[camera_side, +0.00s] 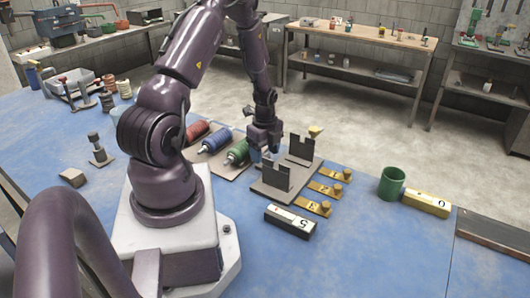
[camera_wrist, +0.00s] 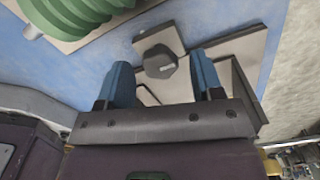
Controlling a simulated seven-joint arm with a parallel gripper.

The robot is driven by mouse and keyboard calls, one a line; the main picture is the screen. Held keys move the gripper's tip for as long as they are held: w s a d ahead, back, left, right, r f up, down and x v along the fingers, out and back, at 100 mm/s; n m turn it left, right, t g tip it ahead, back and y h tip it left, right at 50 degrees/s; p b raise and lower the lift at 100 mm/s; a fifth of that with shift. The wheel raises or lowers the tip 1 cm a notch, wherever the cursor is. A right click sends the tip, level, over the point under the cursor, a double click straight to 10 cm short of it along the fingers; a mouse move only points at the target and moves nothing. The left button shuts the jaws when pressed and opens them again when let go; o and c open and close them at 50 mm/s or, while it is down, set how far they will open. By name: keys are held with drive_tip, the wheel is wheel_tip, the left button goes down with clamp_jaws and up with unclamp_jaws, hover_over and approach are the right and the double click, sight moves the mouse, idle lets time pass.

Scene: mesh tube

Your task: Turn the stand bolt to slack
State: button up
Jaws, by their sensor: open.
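The stand is a grey base plate (camera_side: 268,192) with two notched upright plates, one at the front (camera_side: 276,177) and one at the back (camera_side: 300,150). The stand bolt has a dark hexagonal head with a small pale mark (camera_wrist: 159,66) and sits on a light grey square tab in the wrist view. My gripper (camera_side: 266,153) points down at the stand's rear left side, and hides the bolt in the side view. In the wrist view its two blue fingers (camera_wrist: 160,58) are open, one on either side of the bolt head with gaps visible. Their height relative to the head is unclear.
Red (camera_side: 196,131), blue (camera_side: 217,140) and green (camera_side: 238,152) rolls lie left of the stand. Several brass knobbed plates (camera_side: 325,189) and a block marked 5 (camera_side: 290,221) lie to its right and front. A green cup (camera_side: 391,183) and yellow block (camera_side: 425,202) stand farther right.

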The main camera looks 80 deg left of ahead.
drive_tip(key=shift+f, duration=0.2)
drive_tip(key=c, duration=0.9)
